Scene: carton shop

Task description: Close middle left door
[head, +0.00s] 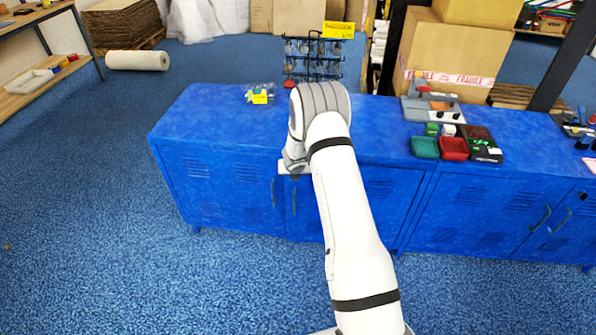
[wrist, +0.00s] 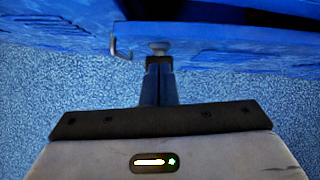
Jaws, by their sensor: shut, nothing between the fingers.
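A long row of blue cabinets (head: 225,165) stands in front of me with vented doors. In the head view, a left door (head: 215,190) has a handle at its right edge, and the door beside it (head: 385,195) has a handle at its left edge and is partly hidden by my arm. In the wrist view, this second door (wrist: 230,45) appears to stand slightly proud of the left door (wrist: 60,28), though the gap is hard to judge.
Cartons (head: 455,50) stand behind. Blue carpet (head: 90,220) in front is clear.

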